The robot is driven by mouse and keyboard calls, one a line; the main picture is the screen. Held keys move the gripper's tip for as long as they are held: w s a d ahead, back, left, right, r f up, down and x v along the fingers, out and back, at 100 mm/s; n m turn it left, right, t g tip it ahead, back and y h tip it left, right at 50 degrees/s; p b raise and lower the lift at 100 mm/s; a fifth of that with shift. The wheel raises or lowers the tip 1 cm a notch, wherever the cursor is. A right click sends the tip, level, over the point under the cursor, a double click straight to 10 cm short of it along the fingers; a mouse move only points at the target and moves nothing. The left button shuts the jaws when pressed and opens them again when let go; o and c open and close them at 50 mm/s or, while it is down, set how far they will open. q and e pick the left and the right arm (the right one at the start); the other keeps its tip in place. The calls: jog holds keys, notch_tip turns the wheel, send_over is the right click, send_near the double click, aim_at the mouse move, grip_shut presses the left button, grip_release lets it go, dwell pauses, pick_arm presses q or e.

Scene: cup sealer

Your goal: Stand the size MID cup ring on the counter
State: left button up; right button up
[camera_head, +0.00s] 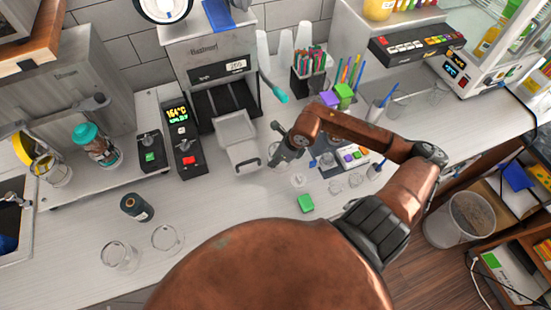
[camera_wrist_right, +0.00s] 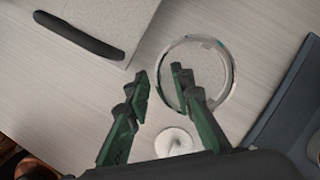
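A clear round ring (camera_wrist_right: 231,85) lies flat on the counter in the right wrist view, and part of it shows in the head view (camera_head: 269,152). No size mark on it is readable. My right gripper (camera_wrist_right: 159,76) is open and points down at the ring's left rim. In the wrist view one fingertip appears inside the ring and the other outside it, with the rim between them. I cannot tell whether either touches the rim. In the head view the right gripper (camera_head: 282,157) partly hides the ring. My left gripper is not in view.
The sealer's grey tray (camera_head: 238,143) is just left of the ring. A small white disc (camera_wrist_right: 173,141) lies close by. More clear round pieces (camera_head: 167,238) stand at the left front beside free counter.

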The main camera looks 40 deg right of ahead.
jog(key=shift+r, duration=0.15)
jog(key=shift+d+r, duration=0.1)
jog(key=shift+r, duration=0.15)
jog(key=b+v, duration=0.1)
jog(key=v, duration=1)
jog(key=shift+s+r, duration=0.2)
